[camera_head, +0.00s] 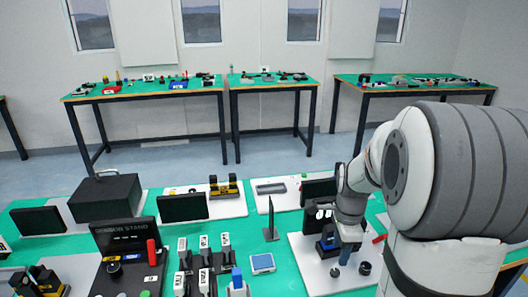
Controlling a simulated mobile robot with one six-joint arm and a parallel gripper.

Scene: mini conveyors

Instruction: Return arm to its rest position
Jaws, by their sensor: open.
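My arm reaches in from the right of the head view, its large white and grey link filling the right side. Its far end bends down over the white plate (312,264) at the right of the green table. My gripper (344,258) points down there, next to a blue and black device (326,243). The jaws are small in the view and partly blend with the parts around them. I see nothing clearly held in them. Whether the gripper touches the device or the plate cannot be told.
A green table (150,205) spreads below, crowded with a black box (105,197), dark screens (183,207), a black stand (128,255), small labelled devices (204,265) and a blue-topped scale (262,263). A thin upright panel (271,218) stands left of my gripper. More tables (270,85) line the back wall.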

